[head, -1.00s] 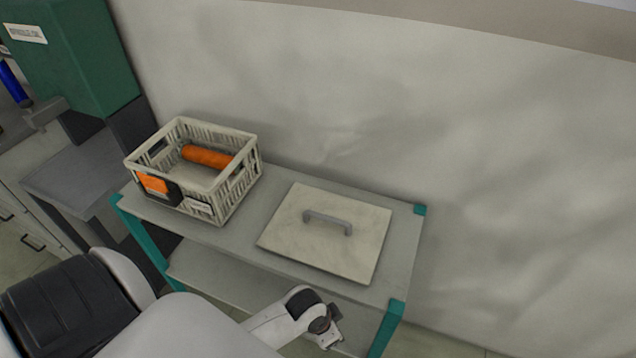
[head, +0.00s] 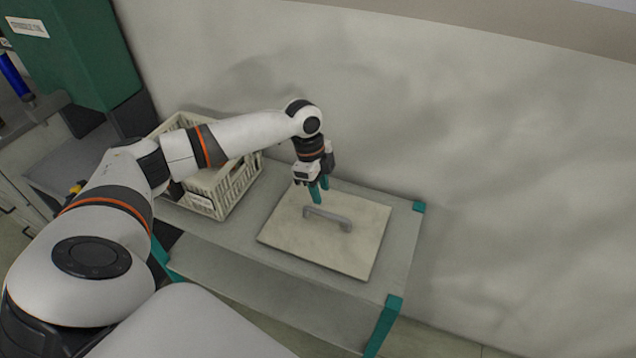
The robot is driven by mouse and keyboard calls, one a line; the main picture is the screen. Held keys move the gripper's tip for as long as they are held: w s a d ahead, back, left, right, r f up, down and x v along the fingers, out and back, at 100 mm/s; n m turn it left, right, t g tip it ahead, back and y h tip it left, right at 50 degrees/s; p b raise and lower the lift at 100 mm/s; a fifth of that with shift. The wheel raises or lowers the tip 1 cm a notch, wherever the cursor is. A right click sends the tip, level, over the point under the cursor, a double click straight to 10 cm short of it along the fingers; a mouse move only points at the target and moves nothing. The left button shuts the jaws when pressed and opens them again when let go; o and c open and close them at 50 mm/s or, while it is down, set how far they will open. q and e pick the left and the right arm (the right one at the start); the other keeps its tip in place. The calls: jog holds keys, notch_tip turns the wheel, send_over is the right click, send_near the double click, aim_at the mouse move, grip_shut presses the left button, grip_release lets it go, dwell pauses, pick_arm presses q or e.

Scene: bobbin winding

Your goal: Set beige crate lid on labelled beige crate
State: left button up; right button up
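The beige crate lid (head: 345,244) lies flat on the grey table, with a grey bar handle (head: 328,217) on top. The beige crate (head: 213,193) stands left of it on the same table, with a pale label (head: 201,201) on its front. My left arm crosses over the crate and hides much of its opening. My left gripper (head: 319,193) points down just above the lid, close to the handle's left end. Its two teal fingers are apart with nothing between them. My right gripper is not in view.
The table (head: 404,240) has teal corners and a strip of free top right of the lid. A wall (head: 480,150) rises behind it. A green cabinet (head: 65,50) stands at the far left.

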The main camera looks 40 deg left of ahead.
aim_at(325, 212)
pick_arm(q)
jog(key=shift+w+a+r, duration=0.15)
jog(key=shift+a+r, duration=0.1)
jog(key=shift+a, duration=0.15)
jog(key=f+b, duration=0.2)
jog(key=b, duration=0.1)
jog(key=d+f+b, duration=0.1)
jog(key=f+b, duration=0.2)
jog(key=shift+w+f, duration=0.15)
jog(key=shift+f, duration=0.05)
jog(key=shift+d+f, duration=0.2)
jog(key=shift+f, duration=0.1)
jog(key=shift+w+d+f, duration=0.1)
jog(key=shift+d+f, duration=0.05)
jog(key=shift+f, duration=0.55)
jog(key=shift+d+f, duration=0.1)
jog(key=shift+f, duration=0.55)
grip_shut()
notch_tip(325, 212, up, 5)
jog(key=p, duration=0.5)
jog(key=shift+r+p, duration=0.15)
jog(key=shift+p, duration=0.15)
